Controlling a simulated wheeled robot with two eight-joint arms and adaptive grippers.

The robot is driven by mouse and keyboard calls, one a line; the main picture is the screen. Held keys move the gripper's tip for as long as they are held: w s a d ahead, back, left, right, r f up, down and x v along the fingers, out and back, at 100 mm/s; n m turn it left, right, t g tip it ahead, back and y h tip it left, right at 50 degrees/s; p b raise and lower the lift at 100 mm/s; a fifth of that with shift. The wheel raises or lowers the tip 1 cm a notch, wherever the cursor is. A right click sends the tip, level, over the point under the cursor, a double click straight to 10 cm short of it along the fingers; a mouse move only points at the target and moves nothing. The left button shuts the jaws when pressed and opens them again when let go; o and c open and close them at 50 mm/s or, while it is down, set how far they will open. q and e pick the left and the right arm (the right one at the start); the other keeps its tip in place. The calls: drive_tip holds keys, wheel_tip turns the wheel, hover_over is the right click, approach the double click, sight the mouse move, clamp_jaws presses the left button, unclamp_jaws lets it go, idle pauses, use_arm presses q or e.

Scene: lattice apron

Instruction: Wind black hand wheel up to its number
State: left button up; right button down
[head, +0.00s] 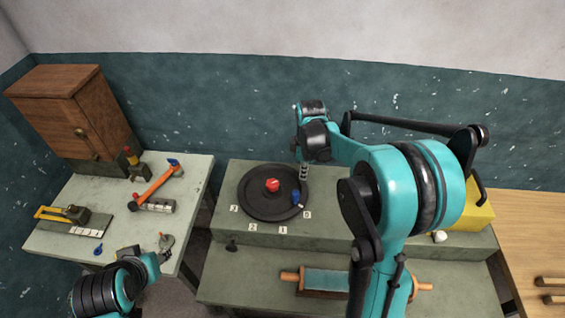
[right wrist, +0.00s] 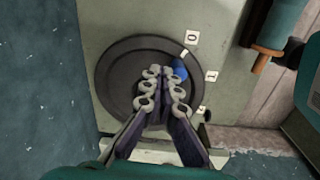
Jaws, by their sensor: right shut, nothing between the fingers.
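The black hand wheel (head: 255,205) lies flat on a grey-green bench, with a red hub (head: 272,185) and a blue knob (head: 295,196) near its rim. Number labels 0 (head: 307,214), 1 (head: 283,229), 2 (head: 252,227) and 3 (head: 233,209) surround its near side. In the right wrist view, a pale mark (right wrist: 184,53) on the wheel points near the 0 label (right wrist: 192,37). My right gripper (head: 303,172) is shut and empty over the wheel, beside the blue knob (right wrist: 180,72). My left gripper (head: 160,258) is at lower left; its fingers are unclear.
A left table (head: 195,185) holds a wooden cabinet (head: 75,110), an orange-handled hammer (head: 157,182) and a yellow-handled tool (head: 62,214). A roller with wooden handles (head: 290,276) lies on the lower bench. A yellow block (head: 477,215) stands at right, behind my right arm.

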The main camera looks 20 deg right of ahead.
sight(295, 193)
drive_tip(key=shift+n, duration=0.5)
drive_tip(key=shift+w+f+b, duration=0.25)
drive_tip(key=shift+f+b, duration=0.5)
drive_tip(key=shift+f, duration=0.65)
drive_tip(key=shift+w+f+b, duration=0.25)
drive_tip(key=shift+f+b, duration=0.5)
drive_tip(key=shift+f, duration=0.6)
drive_tip(key=shift+w+f+b, duration=0.25)
drive_tip(key=shift+f+b, duration=0.5)
drive_tip(key=shift+f, duration=0.65)
drive_tip(key=shift+s+a, duration=0.9)
drive_tip(key=shift+s, duration=0.25)
drive_tip(key=shift+s+a+p, duration=0.45)
drive_tip(key=shift+s+a, duration=0.2)
drive_tip(key=shift+a, duration=0.2)
use_arm(q)
drive_tip(key=shift+s+a+f, duration=0.1)
drive_tip(key=shift+a+f, duration=0.1)
drive_tip(key=shift+f, duration=0.65)
drive_tip(key=shift+a+f, duration=0.2)
drive_tip(key=shift+f, duration=0.65)
use_arm(e)
drive_tip(key=shift+s+a, duration=0.3)
drive_tip(key=shift+a, duration=0.25)
use_arm(q)
drive_tip(key=shift+f+b, duration=0.25)
drive_tip(key=shift+b, duration=0.1)
use_arm(e)
drive_tip(key=shift+a, duration=1.2)
drive_tip(key=shift+d, duration=0.1)
